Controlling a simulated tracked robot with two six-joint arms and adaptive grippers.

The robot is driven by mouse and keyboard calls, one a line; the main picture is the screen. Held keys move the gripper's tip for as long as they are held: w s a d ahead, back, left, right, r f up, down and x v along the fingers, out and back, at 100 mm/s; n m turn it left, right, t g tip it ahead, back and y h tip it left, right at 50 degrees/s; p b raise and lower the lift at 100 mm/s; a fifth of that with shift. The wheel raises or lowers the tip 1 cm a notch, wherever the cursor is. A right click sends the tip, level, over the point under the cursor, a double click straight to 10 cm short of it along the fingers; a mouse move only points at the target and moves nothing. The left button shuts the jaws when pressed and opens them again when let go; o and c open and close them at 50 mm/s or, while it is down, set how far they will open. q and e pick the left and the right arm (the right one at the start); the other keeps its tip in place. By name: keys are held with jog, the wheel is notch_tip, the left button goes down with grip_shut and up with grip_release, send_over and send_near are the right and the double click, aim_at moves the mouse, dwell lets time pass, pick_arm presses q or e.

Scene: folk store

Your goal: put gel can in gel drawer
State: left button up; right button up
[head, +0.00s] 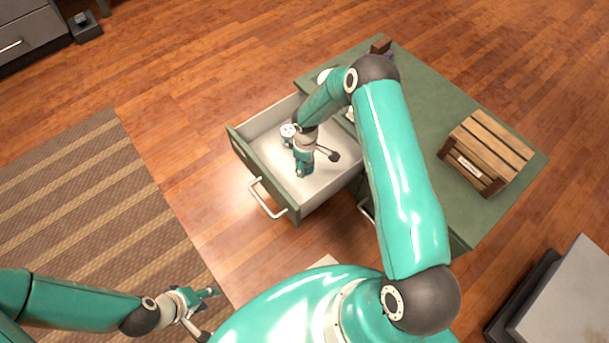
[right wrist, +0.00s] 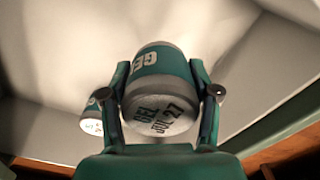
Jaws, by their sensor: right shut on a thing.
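The gel can (right wrist: 160,110), white and teal with "GEL" lettering, is between the fingers of my right gripper (right wrist: 162,80) in the right wrist view. My right gripper (head: 305,162) is shut on it, over the inside of the open drawer (head: 268,158). The held can is mostly hidden by the gripper in the head view, and I cannot tell whether it touches the drawer floor. A second similar can (head: 288,132) stands in the drawer and also shows in the right wrist view (right wrist: 92,115). My left gripper (head: 212,313) is open and empty at the lower left.
The drawer extends from a green cabinet (head: 440,110). A wooden crate (head: 488,150) stands on the cabinet top. A striped rug (head: 90,200) covers the floor at left. A grey box-like unit (head: 570,300) is at lower right. The drawer floor (head: 325,180) has free room.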

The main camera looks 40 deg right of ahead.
jog(key=shift+f+b, duration=0.6)
jog(key=shift+f, duration=2.55)
jog(key=shift+f, duration=0.15)
jog(key=o, duration=1.3)
jog(key=shift+c, duration=0.2)
jog(key=shift+r, duration=0.25)
notch_tip(320, 180, up, 12)
jog(key=p, duration=0.3)
jog(key=shift+f, duration=0.1)
